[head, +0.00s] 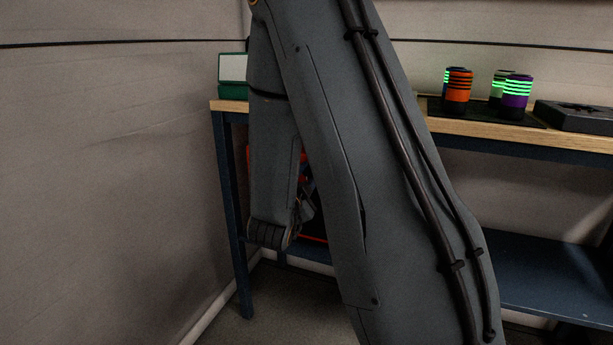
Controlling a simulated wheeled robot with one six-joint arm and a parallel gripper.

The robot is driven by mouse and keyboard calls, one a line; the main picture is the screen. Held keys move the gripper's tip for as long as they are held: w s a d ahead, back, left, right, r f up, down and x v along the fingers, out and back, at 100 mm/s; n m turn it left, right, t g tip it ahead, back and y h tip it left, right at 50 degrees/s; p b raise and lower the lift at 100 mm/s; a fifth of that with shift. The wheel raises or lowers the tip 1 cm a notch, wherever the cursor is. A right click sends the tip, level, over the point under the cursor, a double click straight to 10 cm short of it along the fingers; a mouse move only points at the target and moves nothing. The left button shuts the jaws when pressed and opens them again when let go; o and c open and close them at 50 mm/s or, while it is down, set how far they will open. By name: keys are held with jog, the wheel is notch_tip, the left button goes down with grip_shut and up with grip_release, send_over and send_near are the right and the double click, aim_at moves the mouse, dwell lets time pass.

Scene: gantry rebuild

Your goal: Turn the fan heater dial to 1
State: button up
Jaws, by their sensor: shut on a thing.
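An orange-red fan heater (315,239) with a dark front stands low behind my arm, at the lower shelf of the workbench. Only slivers of it show at the arm's edges. My gripper (307,203) shows as a small grey part between two arm links, right in front of the heater. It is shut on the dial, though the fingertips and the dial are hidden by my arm. The dial's setting and its marks cannot be read.
The workbench (466,127) has a wooden top and dark blue legs. On it are a green case (234,91), several banded cans (457,92) and a dark tray (575,117). A wall (110,180) rises close on the left.

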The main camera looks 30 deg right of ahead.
jog(key=n+p, duration=0.5)
jog(key=shift+s+r+n+g, duration=0.1)
jog(key=shift+r+n+g, duration=0.05)
jog(key=shift+n+g, duration=0.2)
jog(key=n+p, duration=0.5)
jog(key=shift+g, duration=0.35)
jog(key=shift+n, duration=0.25)
jog(key=o, duration=1)
